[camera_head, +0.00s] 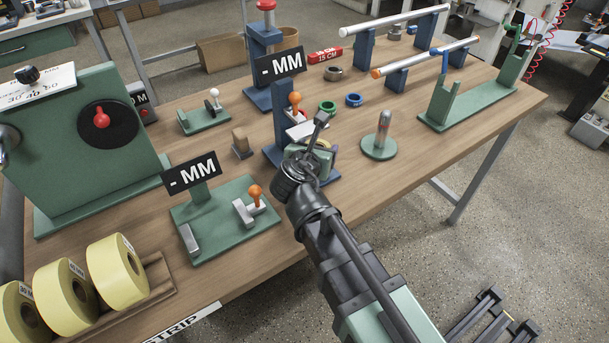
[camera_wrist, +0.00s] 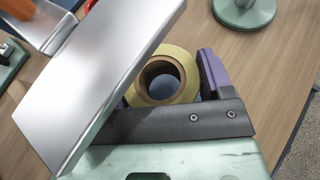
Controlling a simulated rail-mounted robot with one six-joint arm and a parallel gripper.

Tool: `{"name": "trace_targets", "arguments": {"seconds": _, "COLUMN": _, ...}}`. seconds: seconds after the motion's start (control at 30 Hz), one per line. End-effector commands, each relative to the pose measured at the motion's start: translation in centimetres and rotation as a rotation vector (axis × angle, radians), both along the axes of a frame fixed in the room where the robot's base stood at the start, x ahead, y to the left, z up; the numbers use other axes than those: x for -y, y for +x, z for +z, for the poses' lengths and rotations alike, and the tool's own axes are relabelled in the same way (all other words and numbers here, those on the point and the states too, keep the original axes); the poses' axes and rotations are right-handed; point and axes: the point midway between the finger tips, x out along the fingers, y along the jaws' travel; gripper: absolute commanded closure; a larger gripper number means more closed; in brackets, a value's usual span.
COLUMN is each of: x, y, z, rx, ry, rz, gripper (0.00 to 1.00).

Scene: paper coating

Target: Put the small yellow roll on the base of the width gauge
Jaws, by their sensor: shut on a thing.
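The small yellow roll (camera_wrist: 183,88) lies flat, hole upward, between the purple finger pads of my gripper (camera_head: 317,160). My gripper is shut on it; the left finger is mostly hidden in the wrist view. A blue gauge post (camera_head: 281,100) with an "- MM" sign (camera_head: 280,65) stands just behind my gripper. Its silver plate (camera_wrist: 95,75) with an orange knob (camera_head: 295,98) is close beside the roll in the wrist view. Blue shows through the roll's hole. The gauge's blue base (camera_head: 273,154) is partly hidden by my gripper, and I cannot tell whether the roll touches it.
A second "- MM" gauge with a green base (camera_head: 218,238) stands at front left. Large yellow rolls (camera_head: 118,270) sit in a wooden rack at lower left. A round green stand (camera_head: 379,150) with a metal post is right of my gripper.

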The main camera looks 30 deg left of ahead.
Motion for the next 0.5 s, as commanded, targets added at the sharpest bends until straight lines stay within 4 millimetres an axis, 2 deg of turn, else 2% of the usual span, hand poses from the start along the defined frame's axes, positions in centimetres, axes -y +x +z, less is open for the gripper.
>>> {"name": "trace_targets", "arguments": {"seconds": 0.03, "x": -1.0, "y": -0.6, "z": 0.3, "rx": -0.003, "ry": -0.001, "rz": -0.001, "gripper": 0.51}}
{"name": "trace_targets", "arguments": {"seconds": 0.1, "x": -1.7, "y": -1.3, "z": 0.3, "rx": -0.007, "ry": -0.002, "rz": -0.006, "gripper": 0.51}}
{"name": "trace_targets", "arguments": {"seconds": 0.27, "x": -2.1, "y": -1.8, "z": 0.4, "rx": -0.01, "ry": -0.003, "rz": -0.009, "gripper": 0.51}}
{"name": "trace_targets", "arguments": {"seconds": 0.5, "x": -2.0, "y": -1.8, "z": -2.9, "rx": -0.01, "ry": -0.003, "rz": -0.009, "gripper": 0.51}}
